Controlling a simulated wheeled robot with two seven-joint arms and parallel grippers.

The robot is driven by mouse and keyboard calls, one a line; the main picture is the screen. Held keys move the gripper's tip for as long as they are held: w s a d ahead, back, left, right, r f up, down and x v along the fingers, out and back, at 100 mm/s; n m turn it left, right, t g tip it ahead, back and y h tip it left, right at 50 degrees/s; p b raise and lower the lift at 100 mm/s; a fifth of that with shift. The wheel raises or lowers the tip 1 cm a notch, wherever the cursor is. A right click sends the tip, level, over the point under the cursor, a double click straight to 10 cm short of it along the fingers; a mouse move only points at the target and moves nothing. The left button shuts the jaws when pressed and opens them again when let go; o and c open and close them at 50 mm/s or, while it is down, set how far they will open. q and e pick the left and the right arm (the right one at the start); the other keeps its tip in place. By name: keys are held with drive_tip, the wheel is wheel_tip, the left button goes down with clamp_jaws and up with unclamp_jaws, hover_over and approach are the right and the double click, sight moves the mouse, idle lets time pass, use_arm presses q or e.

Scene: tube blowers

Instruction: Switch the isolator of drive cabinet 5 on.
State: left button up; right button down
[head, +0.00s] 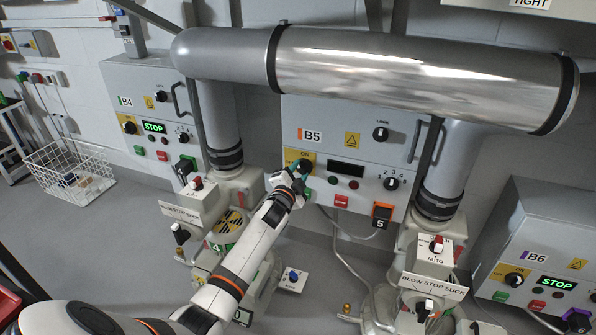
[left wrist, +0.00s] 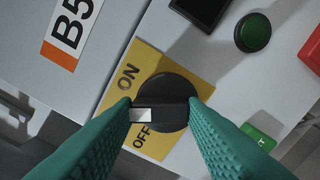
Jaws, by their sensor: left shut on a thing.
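Drive cabinet B5 (head: 297,125) is the grey box in the middle of the head view. Its isolator is a black round knob (left wrist: 166,88) on a yellow ON/OFF plate (left wrist: 185,62). My left gripper (head: 300,170) is at this knob; in the left wrist view its green fingers (left wrist: 162,115) are shut on the knob's bar handle. The handle's white end mark points left, between the words ON and OFF and closer to OFF. The B5 display (head: 346,169) is dark. The knob is mostly hidden behind the gripper in the head view. My right gripper is not in view.
Cabinets B4 (head: 140,88) and B6 (head: 545,235) show lit green STOP displays. A large metal pipe (head: 415,75) crosses above B5. Blower units (head: 436,245) with switches stand below.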

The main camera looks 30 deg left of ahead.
use_arm(q)
drive_tip(key=m, duration=0.2)
drive_tip(key=shift+d+m, duration=0.1)
drive_tip(key=shift+m, duration=1.8)
drive_tip(key=shift+d, duration=0.1)
drive_tip(key=shift+m, duration=0.4)
drive_tip(key=o, duration=1)
